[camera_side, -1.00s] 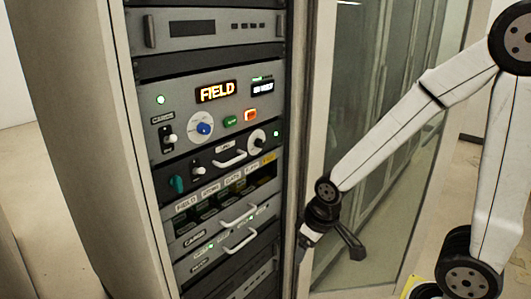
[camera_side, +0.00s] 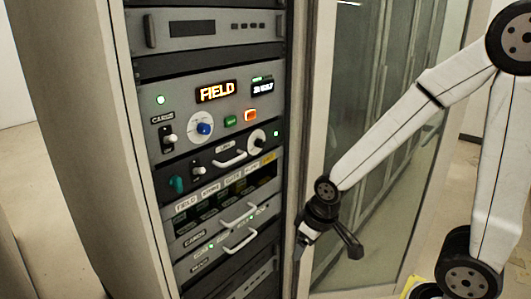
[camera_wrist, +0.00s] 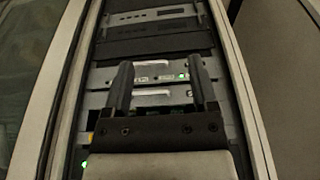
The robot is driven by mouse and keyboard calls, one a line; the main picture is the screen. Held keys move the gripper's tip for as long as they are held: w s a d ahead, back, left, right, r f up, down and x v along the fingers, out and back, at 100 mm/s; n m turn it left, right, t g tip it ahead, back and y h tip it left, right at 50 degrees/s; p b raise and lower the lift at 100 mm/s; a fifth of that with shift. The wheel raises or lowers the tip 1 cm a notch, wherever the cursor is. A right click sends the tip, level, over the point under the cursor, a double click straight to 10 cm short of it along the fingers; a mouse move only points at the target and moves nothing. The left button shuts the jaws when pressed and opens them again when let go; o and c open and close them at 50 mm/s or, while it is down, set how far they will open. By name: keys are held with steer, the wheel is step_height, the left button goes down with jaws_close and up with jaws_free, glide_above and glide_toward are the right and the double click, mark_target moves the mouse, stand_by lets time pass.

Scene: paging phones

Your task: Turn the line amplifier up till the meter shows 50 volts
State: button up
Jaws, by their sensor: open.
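The rack's upper panel carries a lit orange FIELD display (camera_side: 216,92) and a small black meter display (camera_side: 262,87) reading in volts; its digits are too blurred to read surely. Below it, a narrow panel with a LINE-like label (camera_side: 225,147) has a pale round knob (camera_side: 257,137) at its right end, beside a handle (camera_side: 230,158). I cannot read the knob's setting. My gripper (camera_wrist: 160,66) is open and empty. In the side view it hangs in front of the rack's right edge, lower than the knob and apart from it.
A dial with a blue centre (camera_side: 204,128), a green button (camera_side: 231,121) and an orange button (camera_side: 251,115) sit near the knob. Lower panels have protruding handles (camera_side: 238,215). A glass-doored cabinet (camera_side: 375,130) stands right of the rack.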

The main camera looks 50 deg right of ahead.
steer(key=w+d+r+t+h, duration=0.1)
steer(key=w+d+r+t, duration=0.1)
steer(key=w+d+t, duration=0.35)
steer(key=w+d+r+t, duration=0.1)
steer(key=w+d+t, duration=0.15)
steer(key=w, duration=0.55)
steer(key=t+y, duration=0.1)
steer(key=t, duration=0.6)
glide_toward(262, 143)
steer(key=w, duration=0.1)
steer(key=shift+w+d+f, duration=0.1)
steer(key=shift+w+f, duration=0.05)
steer(key=shift+f, duration=0.05)
steer(key=shift+w, duration=0.1)
steer(key=shift+w, duration=3.8)
jaws_close()
